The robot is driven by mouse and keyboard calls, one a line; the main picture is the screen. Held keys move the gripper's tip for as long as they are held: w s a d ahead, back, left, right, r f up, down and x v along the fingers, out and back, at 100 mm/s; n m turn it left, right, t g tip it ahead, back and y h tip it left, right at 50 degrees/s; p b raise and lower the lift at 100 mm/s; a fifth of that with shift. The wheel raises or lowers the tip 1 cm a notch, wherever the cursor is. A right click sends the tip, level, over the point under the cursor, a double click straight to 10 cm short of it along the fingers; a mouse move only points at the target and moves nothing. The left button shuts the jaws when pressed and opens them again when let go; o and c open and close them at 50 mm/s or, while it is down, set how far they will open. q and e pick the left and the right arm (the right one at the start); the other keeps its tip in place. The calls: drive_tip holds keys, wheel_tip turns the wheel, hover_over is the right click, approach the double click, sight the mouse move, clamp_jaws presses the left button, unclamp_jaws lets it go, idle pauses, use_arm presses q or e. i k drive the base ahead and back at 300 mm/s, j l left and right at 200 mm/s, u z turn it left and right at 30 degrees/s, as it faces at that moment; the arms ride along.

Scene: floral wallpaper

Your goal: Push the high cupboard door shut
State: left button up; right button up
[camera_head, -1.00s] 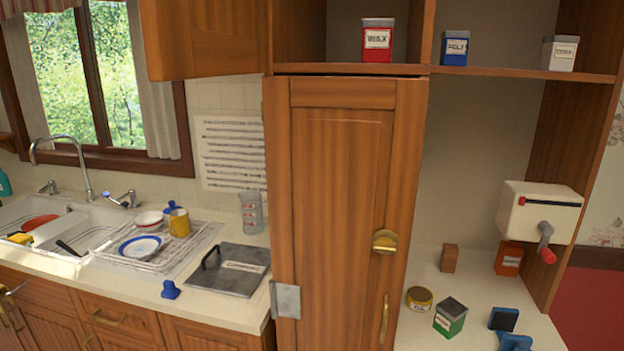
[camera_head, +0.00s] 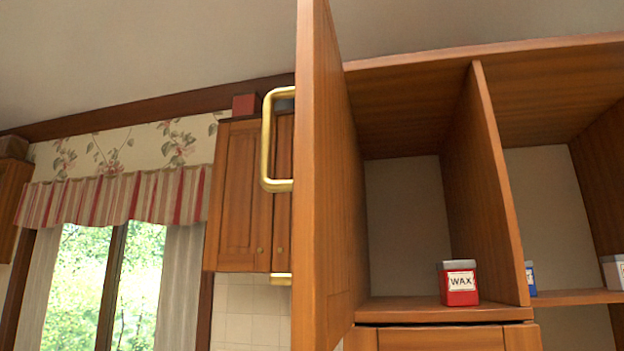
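The high cupboard door (camera_head: 325,190) stands wide open, swung out toward me and seen almost edge-on. Its brass handle (camera_head: 268,140) is on the left face. The door's hinge side is at the left edge of the cupboard (camera_head: 402,225), whose inside is exposed to the right of the door. A red WAX tin (camera_head: 459,284) stands on the cupboard floor. Neither of my grippers is in view.
To the right is an open shelf (camera_head: 575,297) with a blue tin (camera_head: 530,278) and a pale tin (camera_head: 614,271). Behind the door, a wall cupboard (camera_head: 238,195) hangs beside the curtained window (camera_head: 85,285). Small boxes sit on top of it.

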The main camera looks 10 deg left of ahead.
sight(322, 295)
drive_tip(key=j+z, duration=0.25)
drive_tip(key=j, duration=0.35)
drive_tip(key=j+z, duration=0.3)
drive_tip(key=j, duration=0.25)
drive_tip(key=k+j+z, duration=0.1)
